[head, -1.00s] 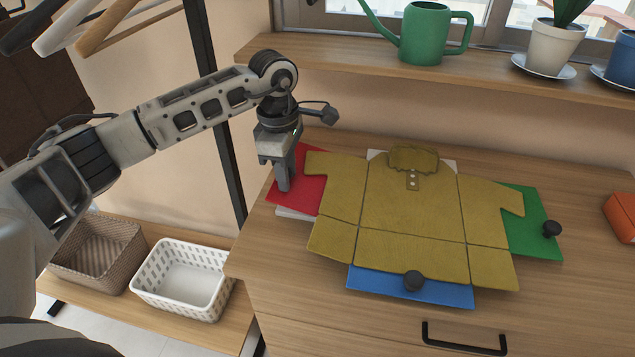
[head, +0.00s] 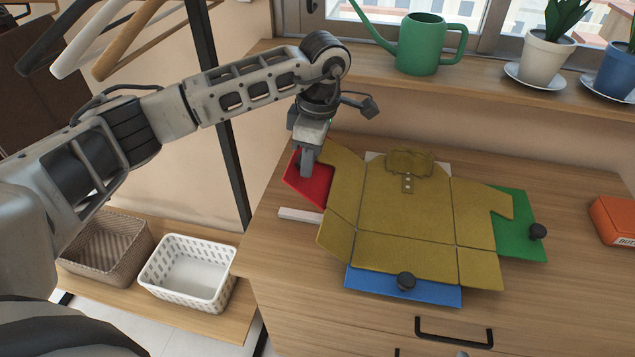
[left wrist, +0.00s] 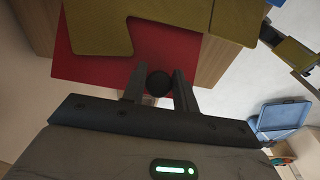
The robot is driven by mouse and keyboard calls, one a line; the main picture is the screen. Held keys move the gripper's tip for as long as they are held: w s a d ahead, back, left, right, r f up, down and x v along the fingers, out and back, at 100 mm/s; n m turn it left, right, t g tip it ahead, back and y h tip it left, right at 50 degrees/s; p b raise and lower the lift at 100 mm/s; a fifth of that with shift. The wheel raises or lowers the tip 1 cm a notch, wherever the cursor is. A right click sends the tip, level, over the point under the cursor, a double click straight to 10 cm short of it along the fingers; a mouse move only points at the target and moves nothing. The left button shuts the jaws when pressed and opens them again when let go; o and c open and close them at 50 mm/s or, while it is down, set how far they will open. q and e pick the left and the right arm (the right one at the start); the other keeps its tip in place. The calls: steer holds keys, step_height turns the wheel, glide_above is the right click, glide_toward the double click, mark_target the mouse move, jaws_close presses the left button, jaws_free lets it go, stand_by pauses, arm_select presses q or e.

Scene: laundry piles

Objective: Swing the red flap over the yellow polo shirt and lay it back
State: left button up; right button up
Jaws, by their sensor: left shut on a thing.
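The red flap (head: 307,180) is at the left of the folding board, tilted up off the table with the left part of the yellow polo shirt (head: 408,215) lifted on it. The rest of the shirt lies flat, collar to the back. My left gripper (head: 305,172) is shut on the flap's black knob (left wrist: 158,83), which shows between the fingers in the left wrist view. The red flap also shows there (left wrist: 165,58). The green flap (head: 519,230) and the blue flap (head: 365,284) lie flat, partly under the shirt. My right gripper is not in view.
A white strip (head: 300,215) lies on the table under the raised flap. An orange box (head: 613,220) stands at the right edge. The watering can (head: 425,45) and potted plants stand on the sill behind. Baskets (head: 188,272) sit lower left.

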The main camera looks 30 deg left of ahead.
arm_select(q)
steer(key=d, duration=0.1)
steer(key=d+r, duration=0.1)
steer(key=d+p, duration=0.1)
steer(key=shift+w+r+y, duration=0.35)
steer(key=shift+r+y, duration=0.05)
steer(key=shift+w+d, duration=0.1)
steer(key=shift+d, duration=0.15)
steer(key=shift+d+r, duration=0.1)
steer(key=shift+w+d+r+y, duration=0.15)
steer(key=shift+d+y, duration=0.1)
steer(key=shift+d, duration=0.35)
steer(key=shift+w+d+r+y, duration=0.15)
steer(key=shift+d+y, duration=0.05)
steer(key=shift+d, duration=0.35)
steer(key=shift+w+d+r+y, duration=0.15)
steer(key=shift+d+y, duration=0.1)
steer(key=shift+d, duration=0.35)
steer(key=shift+g+y, duration=0.3)
steer(key=shift+y, duration=0.1)
steer(key=shift+w+d+b, duration=0.15)
steer(key=shift+w+d, duration=0.1)
steer(key=shift+d, duration=0.75)
steer(key=shift+w+d+b, duration=0.15)
steer(key=shift+w+d, duration=0.05)
steer(key=shift+d, duration=0.75)
